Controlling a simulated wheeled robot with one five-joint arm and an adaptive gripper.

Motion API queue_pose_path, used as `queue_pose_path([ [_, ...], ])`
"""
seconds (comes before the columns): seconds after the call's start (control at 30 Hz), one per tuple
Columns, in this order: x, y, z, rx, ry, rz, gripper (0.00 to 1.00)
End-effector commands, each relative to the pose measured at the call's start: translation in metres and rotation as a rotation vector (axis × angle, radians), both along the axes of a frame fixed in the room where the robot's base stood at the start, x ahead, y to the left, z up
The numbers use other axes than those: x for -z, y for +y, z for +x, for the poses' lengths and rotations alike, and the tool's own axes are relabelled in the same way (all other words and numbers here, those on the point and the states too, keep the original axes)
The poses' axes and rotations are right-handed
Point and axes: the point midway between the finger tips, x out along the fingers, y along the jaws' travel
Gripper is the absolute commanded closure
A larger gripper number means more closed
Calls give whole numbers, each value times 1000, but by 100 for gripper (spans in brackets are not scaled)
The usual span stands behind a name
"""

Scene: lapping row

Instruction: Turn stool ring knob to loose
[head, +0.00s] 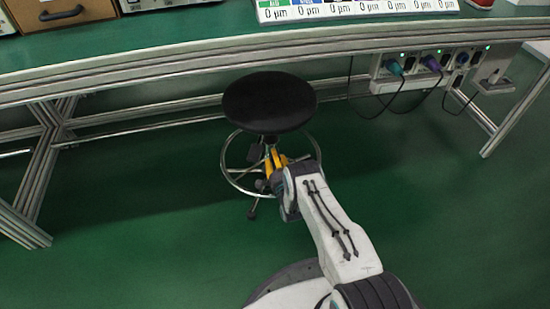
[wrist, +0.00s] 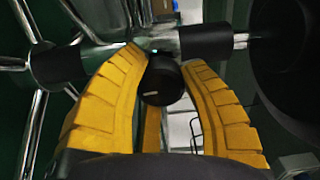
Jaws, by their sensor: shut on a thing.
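The black-topped stool (head: 270,102) stands under the front edge of the bench, with a chrome foot ring (head: 226,168) around its column. My gripper (head: 273,160) reaches in at the column below the seat, its yellow fingers partly hiding it. In the wrist view a round black knob (wrist: 163,84) with a short pale mark on its face sits between the fingertips of my gripper (wrist: 161,62). The fingers are shut on the knob, one on each side. Black collars and the chrome column lie just behind the knob. The knob itself is hidden in the head view.
The bench (head: 160,62) with its metal frame runs across above the stool. A socket strip (head: 435,68) with plugs and hanging cables is at the right. A metal bench leg (head: 38,170) stands at the left. The green floor (head: 130,230) around the stool is clear.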

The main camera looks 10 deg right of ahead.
Motion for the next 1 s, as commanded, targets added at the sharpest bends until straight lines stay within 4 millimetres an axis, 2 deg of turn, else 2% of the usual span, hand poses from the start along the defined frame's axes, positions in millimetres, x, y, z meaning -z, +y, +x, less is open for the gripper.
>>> queue_pose_path([
  [0.3,-4,2,2,-3,-10,105,94],
  [0.77,-6,2,3,-4,-13,120,94],
  [0.8,-6,2,3,-4,-13,120,59],
  [1.0,-4,2,2,-3,-10,120,42],
])
